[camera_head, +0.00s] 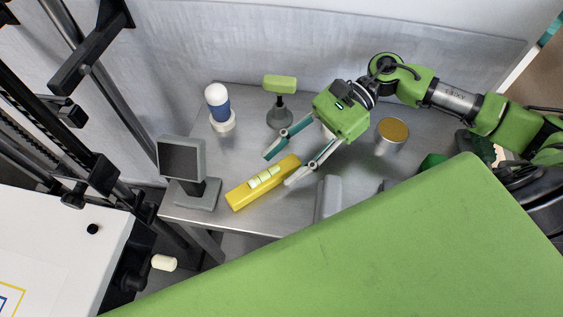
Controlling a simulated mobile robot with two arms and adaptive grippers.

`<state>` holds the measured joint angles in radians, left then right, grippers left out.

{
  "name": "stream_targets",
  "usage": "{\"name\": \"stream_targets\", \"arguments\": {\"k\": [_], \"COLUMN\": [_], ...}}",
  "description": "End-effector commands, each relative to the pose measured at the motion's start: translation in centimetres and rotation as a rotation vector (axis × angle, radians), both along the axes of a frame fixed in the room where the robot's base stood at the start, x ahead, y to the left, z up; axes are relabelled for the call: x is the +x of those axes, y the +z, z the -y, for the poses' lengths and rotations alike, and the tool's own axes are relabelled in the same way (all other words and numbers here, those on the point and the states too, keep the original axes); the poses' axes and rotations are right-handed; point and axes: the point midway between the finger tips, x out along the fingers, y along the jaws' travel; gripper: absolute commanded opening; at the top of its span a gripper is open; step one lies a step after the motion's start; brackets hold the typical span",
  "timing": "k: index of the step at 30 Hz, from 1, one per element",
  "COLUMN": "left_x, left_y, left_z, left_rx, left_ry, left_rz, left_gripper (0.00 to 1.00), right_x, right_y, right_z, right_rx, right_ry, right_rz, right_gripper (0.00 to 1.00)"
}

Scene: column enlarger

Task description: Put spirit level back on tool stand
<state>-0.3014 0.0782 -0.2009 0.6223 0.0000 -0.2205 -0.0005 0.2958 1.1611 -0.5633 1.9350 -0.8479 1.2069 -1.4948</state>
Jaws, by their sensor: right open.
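The yellow spirit level (240,196), with pale green vials along its top, lies slantwise on the grey metal table (262,224). My right gripper (280,169) is open, and its two fingers reach down on either side of the level's upper right end. I cannot tell whether the fingers touch it. A grey stand with a dark square face (182,159) is left of the level. A dark round-based stand with a light green block on top (280,112) is behind it. Which one is the tool stand is not clear. My left gripper is out of view.
A white and blue bottle-like object (217,105) stands at the back left. A round tin with a brown top (392,138) is to the right of my gripper. A grey block (328,198) is close to the level's right. Black frame posts (85,62) rise at the left.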

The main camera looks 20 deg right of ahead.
Motion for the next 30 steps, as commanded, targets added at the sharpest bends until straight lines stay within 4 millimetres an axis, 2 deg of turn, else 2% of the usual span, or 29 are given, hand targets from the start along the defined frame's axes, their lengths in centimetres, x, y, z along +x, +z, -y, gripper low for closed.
{"name": "stream_targets", "arguments": {"k": [21, 30], "left_x": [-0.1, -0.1], "left_y": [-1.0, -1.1], "left_z": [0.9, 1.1], "left_rx": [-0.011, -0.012], "left_ry": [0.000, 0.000], "left_rz": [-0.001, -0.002], "left_gripper": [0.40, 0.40], "right_x": [0.5, 0.6], "right_y": [1.0, 1.3], "right_z": [2.6, 3.0], "right_rx": [0.000, 0.001], "right_ry": [-0.001, -0.001], "right_rz": [0.001, 0.000], "right_gripper": [0.41, 0.41]}}
